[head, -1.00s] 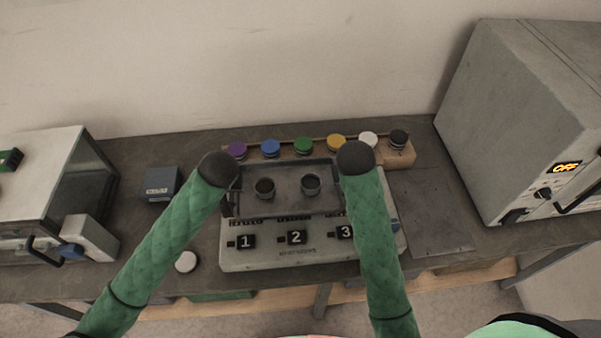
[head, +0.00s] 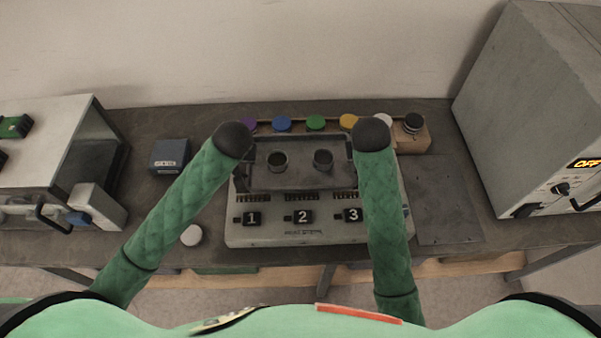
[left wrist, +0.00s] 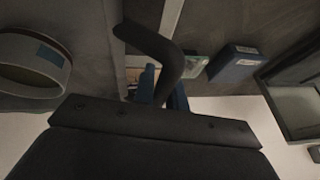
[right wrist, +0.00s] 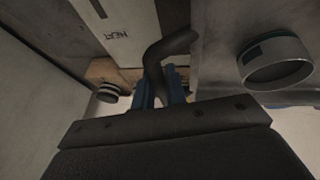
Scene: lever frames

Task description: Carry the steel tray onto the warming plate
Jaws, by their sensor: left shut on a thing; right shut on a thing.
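The steel tray (head: 300,179), dark grey with a raised rim, carries two open metal cups (head: 278,161) and (head: 323,160). It lies level over the back part of a pale unit (head: 300,235) numbered 1, 2 and 3, which seems to be the warming plate; HEAT lettering shows on a pale surface in the right wrist view (right wrist: 125,30). I cannot tell whether tray and unit touch. My left gripper (left wrist: 165,95) is shut on the tray's left handle (left wrist: 160,50). My right gripper (right wrist: 163,85) is shut on its right handle (right wrist: 160,55). Their fingers are hidden in the head view.
A wooden rack (head: 415,140) with several colour-capped jars stands close behind the tray. A flat dark panel (head: 445,210) lies right of the unit, beside a large grey oven (head: 520,100). A blue box (head: 170,156) and a white disc (head: 191,235) are at left.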

